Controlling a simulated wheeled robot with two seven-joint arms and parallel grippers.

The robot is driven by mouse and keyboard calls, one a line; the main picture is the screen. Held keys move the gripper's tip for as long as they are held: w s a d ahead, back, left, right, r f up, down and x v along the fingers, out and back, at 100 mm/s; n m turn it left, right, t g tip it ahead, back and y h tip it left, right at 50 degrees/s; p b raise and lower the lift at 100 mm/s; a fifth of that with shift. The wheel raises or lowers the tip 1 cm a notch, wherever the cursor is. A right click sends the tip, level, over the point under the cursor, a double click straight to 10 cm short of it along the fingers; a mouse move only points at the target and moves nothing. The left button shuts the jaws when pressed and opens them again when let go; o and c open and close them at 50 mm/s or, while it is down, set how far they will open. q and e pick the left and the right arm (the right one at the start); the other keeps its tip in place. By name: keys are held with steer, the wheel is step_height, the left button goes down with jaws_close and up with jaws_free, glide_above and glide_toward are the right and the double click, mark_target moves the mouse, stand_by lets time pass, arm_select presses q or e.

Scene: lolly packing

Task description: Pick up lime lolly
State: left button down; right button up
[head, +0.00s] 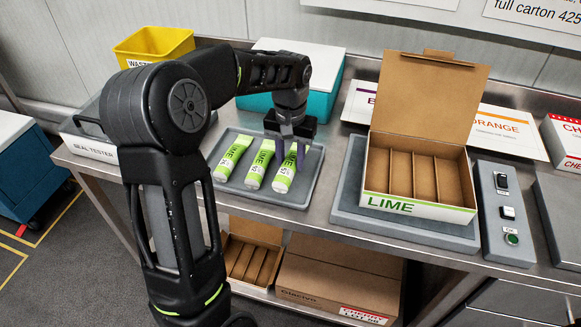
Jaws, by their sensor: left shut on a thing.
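Three green and white lime lollies lie side by side on a grey tray (308,193): the left lime lolly (233,158), the middle lime lolly (259,165) and the right lime lolly (285,173). My left gripper (292,150) reaches down over the tray and is shut on the upper part of the right lime lolly. That lolly's lower printed end shows below the fingers. Whether it touches the tray I cannot tell. My right gripper is not in view.
An open LIME carton (419,211) with empty compartments stands on a grey platform right of the tray. A button panel (506,212) is beside it. A teal box (331,88) and yellow waste bin (153,46) stand behind. A seal tester (87,137) is at left.

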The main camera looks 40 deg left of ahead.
mark_target(290, 160)
arm_select(q)
step_height(290, 160, up, 7)
steer(key=shift+f, duration=0.1)
stand_by(0.7)
